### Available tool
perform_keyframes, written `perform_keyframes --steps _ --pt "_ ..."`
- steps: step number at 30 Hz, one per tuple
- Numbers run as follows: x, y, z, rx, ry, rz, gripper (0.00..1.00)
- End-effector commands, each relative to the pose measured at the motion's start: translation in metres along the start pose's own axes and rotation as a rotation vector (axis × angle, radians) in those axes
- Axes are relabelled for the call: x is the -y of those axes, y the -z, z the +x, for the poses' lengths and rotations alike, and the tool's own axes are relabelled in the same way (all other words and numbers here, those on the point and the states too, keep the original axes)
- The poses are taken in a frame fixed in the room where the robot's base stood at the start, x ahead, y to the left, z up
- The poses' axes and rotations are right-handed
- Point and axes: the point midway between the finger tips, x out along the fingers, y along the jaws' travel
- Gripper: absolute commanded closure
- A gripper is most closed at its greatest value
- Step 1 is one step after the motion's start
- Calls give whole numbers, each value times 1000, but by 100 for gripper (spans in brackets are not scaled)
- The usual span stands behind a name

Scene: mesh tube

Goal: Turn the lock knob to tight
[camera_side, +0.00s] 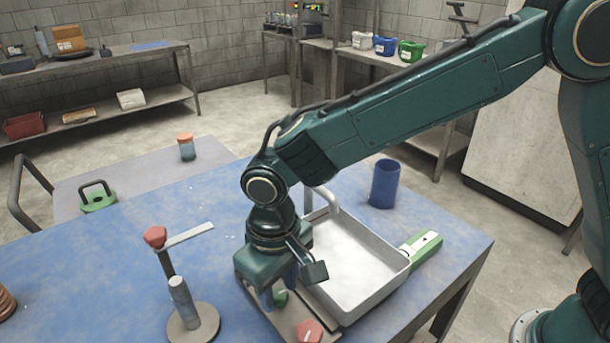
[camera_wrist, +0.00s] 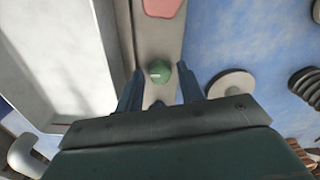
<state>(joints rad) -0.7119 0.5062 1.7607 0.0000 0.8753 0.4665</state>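A small green knob (camera_side: 281,298) with a pale mark sits on a narrow grey plate (camera_side: 290,316). It also shows in the wrist view (camera_wrist: 159,72). A red knob with a white mark (camera_side: 309,332) is on the same plate, nearer the side camera; its edge shows at the top of the wrist view (camera_wrist: 162,7). I cannot tell which knob is the lock knob. My gripper (camera_wrist: 160,74) points down over the plate. Its two fingers are apart, on either side of the green knob, with gaps visible. In the side view the gripper body partly hides the green knob.
A white tray (camera_side: 345,310) stands close beside the plate. A post with a red top (camera_side: 155,237) and a round-based grey stand (camera_side: 180,300) are to the left. A blue cup (camera_side: 384,184) and a green-and-white block (camera_side: 420,247) are beyond the tray.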

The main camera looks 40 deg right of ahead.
Motion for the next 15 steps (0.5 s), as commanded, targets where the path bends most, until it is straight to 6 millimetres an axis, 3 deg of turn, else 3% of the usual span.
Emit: perform_keyframes --steps 15 --pt "0 0 -5 -1 0 -2 54"
